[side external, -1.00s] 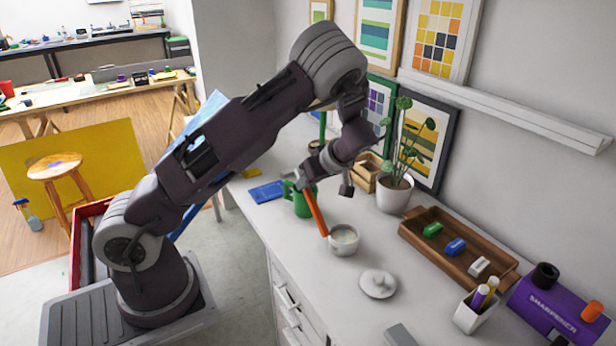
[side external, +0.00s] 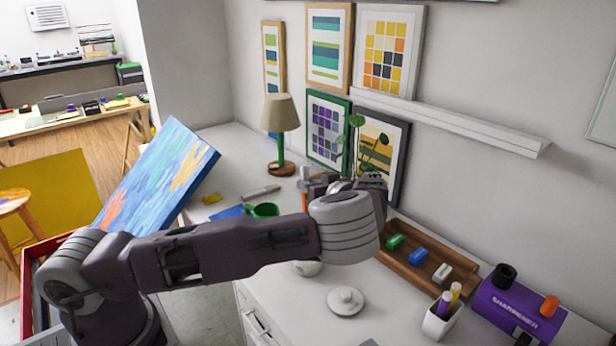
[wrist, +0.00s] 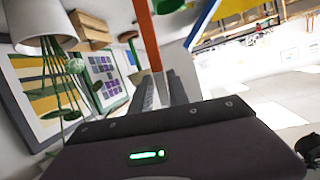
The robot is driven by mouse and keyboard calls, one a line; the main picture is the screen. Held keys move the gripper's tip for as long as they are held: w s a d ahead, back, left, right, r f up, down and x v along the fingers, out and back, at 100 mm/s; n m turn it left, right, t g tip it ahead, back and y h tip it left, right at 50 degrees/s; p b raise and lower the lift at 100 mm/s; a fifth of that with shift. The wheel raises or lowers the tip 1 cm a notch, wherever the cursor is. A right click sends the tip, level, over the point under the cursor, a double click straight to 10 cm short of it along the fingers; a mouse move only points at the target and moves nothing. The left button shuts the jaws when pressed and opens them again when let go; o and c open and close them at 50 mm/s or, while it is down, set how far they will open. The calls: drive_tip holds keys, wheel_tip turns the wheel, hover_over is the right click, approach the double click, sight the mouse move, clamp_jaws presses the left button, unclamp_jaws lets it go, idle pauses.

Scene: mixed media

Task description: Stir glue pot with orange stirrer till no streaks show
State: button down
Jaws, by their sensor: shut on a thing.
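The orange stirrer (side external: 304,196) shows as a short piece beside my wrist, raised over the back of the worktop. In the wrist view the stirrer (wrist: 147,35) rises between the fingers of my gripper (wrist: 160,82), which is shut on it. My gripper (side external: 307,184) is partly hidden behind my arm in the side view. The pale glue pot (side external: 306,269) stands on the worktop, mostly hidden behind my arm. Its inside and any streaks cannot be seen. The stirrer is well above the pot and apart from it.
A white lid (side external: 346,300) lies in front of the pot. A wooden tray (side external: 460,286) with coloured blocks, a pen cup (side external: 438,324) and a purple sharpener (side external: 515,312) stand right. A green mug (side external: 264,210) and lamp (side external: 280,115) stand behind. A plant (side external: 357,140) is near my wrist.

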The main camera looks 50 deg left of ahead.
drive_tip(key=shift+s+d+f, duration=0.15)
drive_tip(key=shift+d+f, duration=0.1)
drive_tip(key=shift+f, duration=1.35)
drive_tip(key=shift+s+d+f, duration=0.1)
drive_tip(key=shift+d+f, duration=0.1)
drive_tip(key=shift+f, duration=1.4)
drive_tip(key=shift+s+d+f, duration=0.15)
drive_tip(key=shift+d+f, duration=0.1)
drive_tip(key=shift+f, duration=1.35)
drive_tip(key=shift+s, duration=0.1)
